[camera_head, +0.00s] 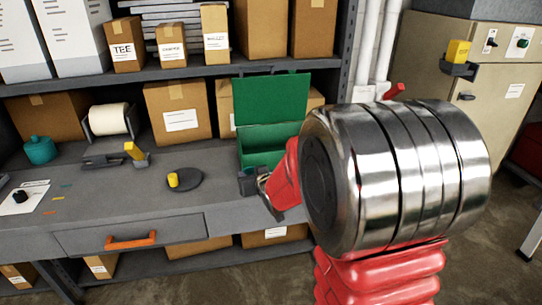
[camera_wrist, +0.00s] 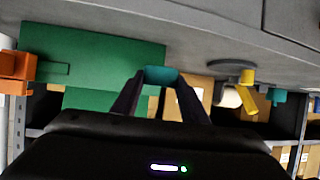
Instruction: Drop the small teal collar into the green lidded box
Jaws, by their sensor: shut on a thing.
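The small teal collar (camera_wrist: 160,76) is between the two dark fingertips of my gripper (camera_wrist: 160,80) in the wrist view. The fingers are shut on it. In the head view my gripper (camera_head: 252,183) is at the front of the bench, just before the green box, and the collar cannot be made out there. The green lidded box (camera_head: 262,158) stands on the bench with its lid (camera_head: 271,100) raised at the back. My arm hides part of its right side. Green surfaces of the box (camera_wrist: 95,65) fill the left of the wrist view.
A yellow knob (camera_head: 173,180) on a dark disc, a tape dispenser with a white roll (camera_head: 109,119) and a teal lidded pot (camera_head: 40,150) stand on the bench (camera_head: 110,205) to the left. A shelf (camera_head: 170,73) with cartons runs above. An orange handle (camera_head: 130,241) is on the drawer.

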